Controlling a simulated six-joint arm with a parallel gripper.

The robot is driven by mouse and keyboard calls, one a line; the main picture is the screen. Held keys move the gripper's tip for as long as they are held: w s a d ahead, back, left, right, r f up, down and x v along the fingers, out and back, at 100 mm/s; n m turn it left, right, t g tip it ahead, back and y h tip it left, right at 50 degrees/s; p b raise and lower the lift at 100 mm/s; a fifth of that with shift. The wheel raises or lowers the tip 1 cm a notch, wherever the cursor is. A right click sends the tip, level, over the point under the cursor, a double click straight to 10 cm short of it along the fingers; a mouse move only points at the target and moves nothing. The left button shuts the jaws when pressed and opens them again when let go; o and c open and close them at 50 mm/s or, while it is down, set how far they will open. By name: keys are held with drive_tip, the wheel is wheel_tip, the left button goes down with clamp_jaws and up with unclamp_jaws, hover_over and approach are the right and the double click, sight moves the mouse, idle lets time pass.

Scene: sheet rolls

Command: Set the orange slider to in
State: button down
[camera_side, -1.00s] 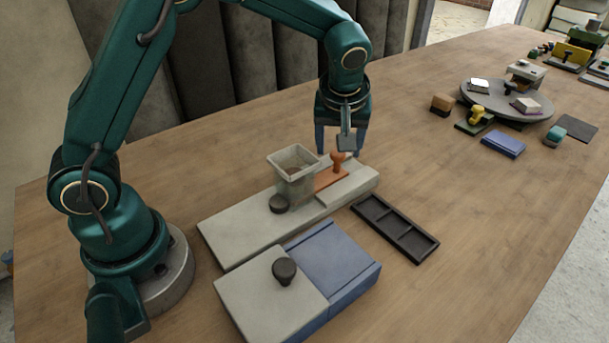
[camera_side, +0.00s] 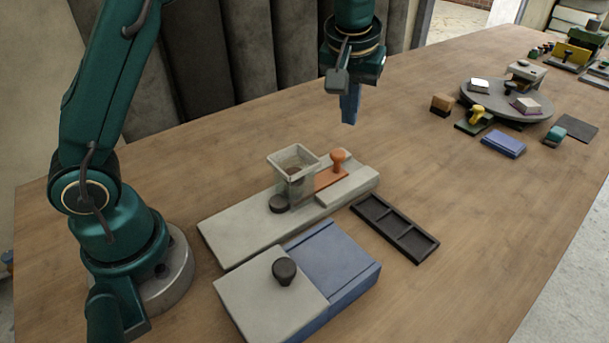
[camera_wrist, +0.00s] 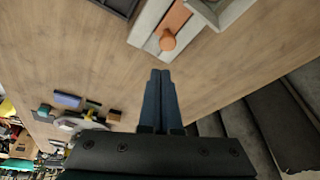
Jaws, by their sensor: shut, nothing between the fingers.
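The orange slider (camera_side: 332,176) lies flat in a channel of the long pale grey base, with its round orange knob (camera_side: 338,158) standing up. Its other end runs to the square grey hopper (camera_side: 293,167), where it is hidden. The orange knob also shows in the wrist view (camera_wrist: 168,41), ahead of the fingertips and apart from them. My gripper (camera_side: 348,121) hangs above the table behind the slider, empty. In the wrist view my gripper (camera_wrist: 160,73) has its two fingers pressed together.
A black three-part tray (camera_side: 397,228) lies right of the base. A blue box (camera_side: 332,262) with a grey lid and dark knob (camera_side: 285,270) stands in front. A round grey turntable (camera_side: 497,107) with several items is at the far right. Table between is clear.

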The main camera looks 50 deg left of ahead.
sight(324, 174)
wheel_tip(324, 174, up, 3)
drive_tip(key=w+a, duration=0.2)
drive_tip(key=a, duration=0.1)
drive_tip(key=shift+h, duration=0.3)
drive_tip(key=x, duration=0.9)
drive_tip(key=shift+w+f, duration=0.35)
drive_tip(key=shift+f, duration=0.3)
drive_tip(key=shift+s+d+f, duration=0.1)
drive_tip(key=shift+s+d, duration=0.3)
drive_tip(key=shift+s, duration=0.4)
drive_tip(key=shift+s+d+f, duration=0.15)
drive_tip(key=shift+s+d, duration=0.3)
drive_tip(key=shift+s, duration=0.4)
drive_tip(key=shift+s, duration=2.15)
